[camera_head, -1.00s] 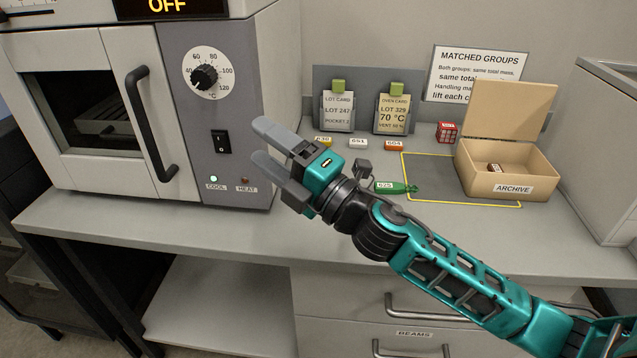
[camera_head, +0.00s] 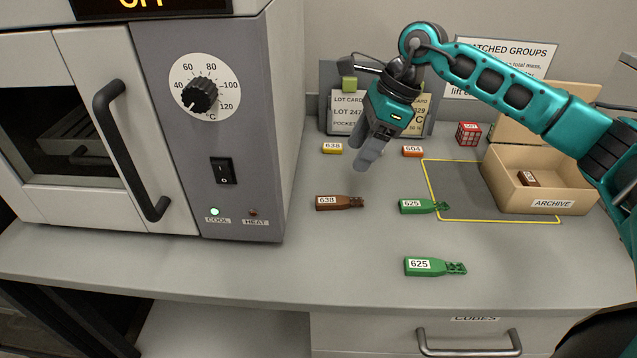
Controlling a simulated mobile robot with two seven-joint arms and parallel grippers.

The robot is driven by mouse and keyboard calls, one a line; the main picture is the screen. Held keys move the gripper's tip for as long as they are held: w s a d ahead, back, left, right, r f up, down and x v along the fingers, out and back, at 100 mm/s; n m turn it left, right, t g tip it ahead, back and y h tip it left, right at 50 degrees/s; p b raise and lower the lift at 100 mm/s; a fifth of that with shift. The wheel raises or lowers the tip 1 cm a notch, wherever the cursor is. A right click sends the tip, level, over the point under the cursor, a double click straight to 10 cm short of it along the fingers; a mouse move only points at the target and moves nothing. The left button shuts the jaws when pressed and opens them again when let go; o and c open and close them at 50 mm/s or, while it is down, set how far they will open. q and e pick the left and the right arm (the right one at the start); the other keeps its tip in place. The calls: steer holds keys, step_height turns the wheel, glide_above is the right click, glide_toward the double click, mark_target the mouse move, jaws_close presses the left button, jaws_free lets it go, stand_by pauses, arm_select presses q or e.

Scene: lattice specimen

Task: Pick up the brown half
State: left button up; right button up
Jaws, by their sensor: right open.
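The brown half (camera_head: 339,202) lies flat on the grey counter, right of the oven, with a white label reading 638 and a narrow lattice end pointing right. My right gripper (camera_head: 367,163) comes in from the upper right and points down. It is open and empty, with its fingertips apart from the brown half, above and slightly right of it in the picture. Its exact height over the counter is hard to tell. My left gripper is not in view.
Green halves labelled 625 lie to the right (camera_head: 424,206) and nearer the front edge (camera_head: 434,267). Yellow (camera_head: 332,149) and orange (camera_head: 412,152) blocks sit behind. The archive box (camera_head: 545,196) stands right, beside a yellow-outlined mat (camera_head: 462,208). The oven (camera_head: 245,120) stands left.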

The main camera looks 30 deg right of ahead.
glide_toward(327, 200)
steer(key=shift+x, duration=0.95)
steer(key=shift+p+x, duration=0.35)
steer(key=shift+x, duration=2.75)
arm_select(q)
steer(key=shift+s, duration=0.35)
arm_select(e)
steer(key=shift+s, duration=0.1)
steer(key=shift+c, duration=0.2)
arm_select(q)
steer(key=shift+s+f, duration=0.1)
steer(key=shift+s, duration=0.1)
arm_select(e)
steer(key=c, duration=1.1)
steer(key=shift+r, duration=0.1)
